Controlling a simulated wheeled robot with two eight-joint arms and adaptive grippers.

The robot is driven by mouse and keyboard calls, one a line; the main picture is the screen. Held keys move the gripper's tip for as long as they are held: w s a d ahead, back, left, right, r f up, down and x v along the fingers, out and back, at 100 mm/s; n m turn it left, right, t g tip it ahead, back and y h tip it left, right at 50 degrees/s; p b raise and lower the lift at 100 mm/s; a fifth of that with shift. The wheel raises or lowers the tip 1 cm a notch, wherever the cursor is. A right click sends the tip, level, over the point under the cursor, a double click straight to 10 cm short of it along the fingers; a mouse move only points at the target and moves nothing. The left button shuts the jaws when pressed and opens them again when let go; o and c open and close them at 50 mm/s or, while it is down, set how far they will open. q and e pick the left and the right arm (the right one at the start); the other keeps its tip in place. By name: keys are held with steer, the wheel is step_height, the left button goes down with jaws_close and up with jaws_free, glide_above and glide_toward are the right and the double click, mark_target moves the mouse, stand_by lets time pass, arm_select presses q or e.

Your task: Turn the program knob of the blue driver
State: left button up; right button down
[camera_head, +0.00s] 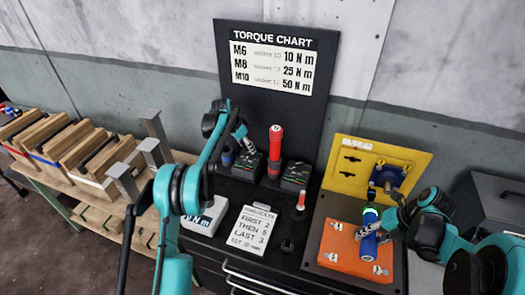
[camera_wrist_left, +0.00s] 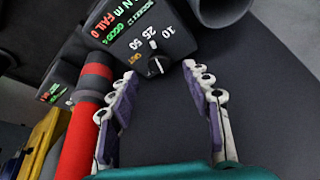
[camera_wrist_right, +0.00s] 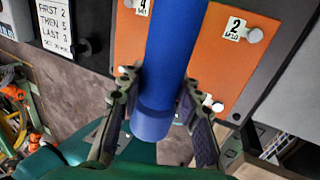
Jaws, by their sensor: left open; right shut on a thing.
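A dark control box (camera_head: 249,165) stands left of the upright red driver (camera_head: 276,143) in the head view. In the left wrist view the box (camera_wrist_left: 135,28) has a lit display and a black program knob (camera_wrist_left: 155,65) with marks 10, 25 and 50. I cannot tell which mark its pointer is on. My left gripper (camera_wrist_left: 160,72) is open, its fingertips either side of the knob in that view; contact is not visible. It also shows in the head view (camera_head: 241,134). My right gripper (camera_wrist_right: 160,88) is shut on the blue driver (camera_wrist_right: 168,50), above the orange plate (camera_head: 337,243).
A second control box (camera_head: 296,174) stands right of the red driver. A sequence card (camera_head: 254,230) and a torque chart (camera_head: 272,68) show. A yellow panel (camera_head: 405,160) stands behind the orange plate, which has numbered bolts. Wooden bins (camera_head: 85,155) stand at left.

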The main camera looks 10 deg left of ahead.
arm_select(q)
steer(key=shift+x, duration=1.6)
jaws_close()
